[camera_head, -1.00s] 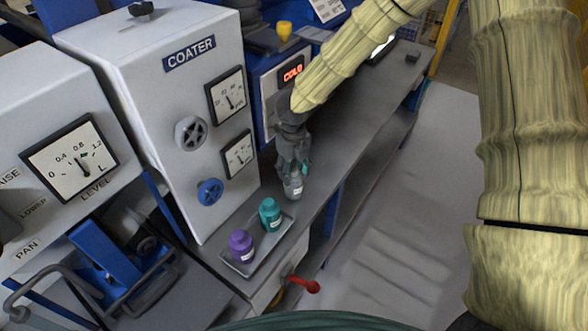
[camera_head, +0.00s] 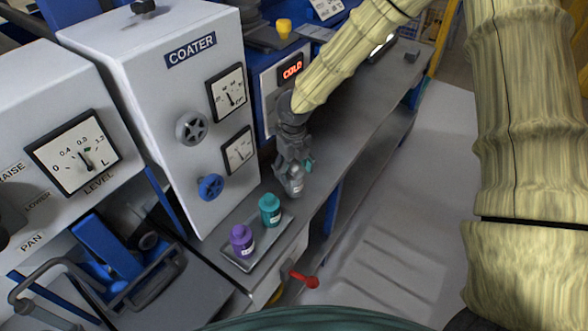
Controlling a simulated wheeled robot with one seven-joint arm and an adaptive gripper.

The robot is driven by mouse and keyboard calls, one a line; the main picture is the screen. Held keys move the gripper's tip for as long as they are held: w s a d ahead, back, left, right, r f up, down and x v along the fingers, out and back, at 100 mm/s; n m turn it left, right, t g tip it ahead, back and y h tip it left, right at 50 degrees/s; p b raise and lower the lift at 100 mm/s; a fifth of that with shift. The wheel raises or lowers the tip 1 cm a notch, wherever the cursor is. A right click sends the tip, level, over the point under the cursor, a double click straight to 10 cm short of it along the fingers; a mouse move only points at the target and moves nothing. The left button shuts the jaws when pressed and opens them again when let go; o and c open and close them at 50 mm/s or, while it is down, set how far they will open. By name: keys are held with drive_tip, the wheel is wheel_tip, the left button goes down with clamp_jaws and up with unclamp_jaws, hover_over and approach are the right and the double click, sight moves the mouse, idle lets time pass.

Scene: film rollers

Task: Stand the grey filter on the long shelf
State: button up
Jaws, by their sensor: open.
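The grey filter (camera_head: 295,186) is a small grey bottle-shaped piece with a pale label. It stands on the long shelf (camera_head: 345,137), just beyond the far end of the small tray. My gripper (camera_head: 294,170) reaches down from above, with its fingers around the top of the filter. The jaws are open. The fingers hide the filter's upper part, and I cannot tell whether they touch it. The filter looks upright.
A tray (camera_head: 243,267) on the shelf's near end holds a purple filter (camera_head: 242,241) and a teal filter (camera_head: 270,210). The COATER cabinet (camera_head: 188,110) with gauges and handwheels stands left. A red-handled lever (camera_head: 309,281) sticks out below. The shelf beyond my gripper is mostly clear.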

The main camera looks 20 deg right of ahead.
drive_tip(key=shift+w, duration=0.25)
drive_tip(key=shift+w+r, duration=0.1)
drive_tip(key=shift+r, duration=0.1)
wheel_tip(320, 180, up, 12)
drive_tip(key=b, duration=0.3)
